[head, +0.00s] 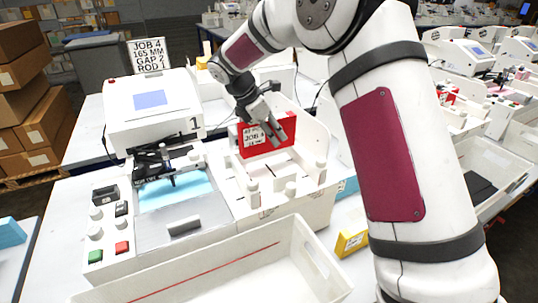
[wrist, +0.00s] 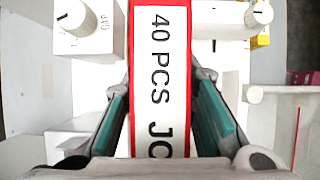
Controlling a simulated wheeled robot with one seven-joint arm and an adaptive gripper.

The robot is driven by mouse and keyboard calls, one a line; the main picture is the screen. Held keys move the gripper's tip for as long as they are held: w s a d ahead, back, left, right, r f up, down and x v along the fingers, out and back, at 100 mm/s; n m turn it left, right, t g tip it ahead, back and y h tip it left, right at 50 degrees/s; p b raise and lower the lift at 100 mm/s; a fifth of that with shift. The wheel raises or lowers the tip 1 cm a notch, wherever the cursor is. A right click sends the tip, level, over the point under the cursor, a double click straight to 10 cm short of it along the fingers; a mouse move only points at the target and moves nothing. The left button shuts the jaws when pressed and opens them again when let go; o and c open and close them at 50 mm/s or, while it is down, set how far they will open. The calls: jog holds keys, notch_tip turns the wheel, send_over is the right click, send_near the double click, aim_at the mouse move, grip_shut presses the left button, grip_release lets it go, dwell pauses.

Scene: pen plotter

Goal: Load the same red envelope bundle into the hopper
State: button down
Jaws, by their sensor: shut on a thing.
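The red envelope bundle (head: 259,150) stands upright between the pale walls of the hopper (head: 315,145). It bears a white label that reads JOB. In the wrist view the bundle (wrist: 160,60) fills the middle, with a white band reading "40 PCS JO". My gripper (head: 273,131) is shut on the bundle from above, and in the wrist view its teal finger pads (wrist: 160,105) lie on both sides. I cannot tell whether the bundle's lower edge touches the hopper floor. A GAP knob (wrist: 75,20) and a second knob (wrist: 258,15) show beside it.
The plotter (head: 152,108) stands left of the hopper, with green (head: 95,256) and red (head: 122,247) buttons in front. A sign (head: 149,54) reads JOB 4, 165 MM, GAP 2, ROD 1. An empty white tray (head: 295,240) lies in front; a yellow box (head: 351,240) sits right of it.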

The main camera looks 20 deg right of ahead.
aim_at(273, 150)
jog(key=shift+f+p, duration=0.45)
jog(key=shift+f, duration=2.65)
jog(key=shift+f, duration=0.15)
jog(key=c, duration=1.6)
grip_release()
jog(key=shift+o, duration=0.2)
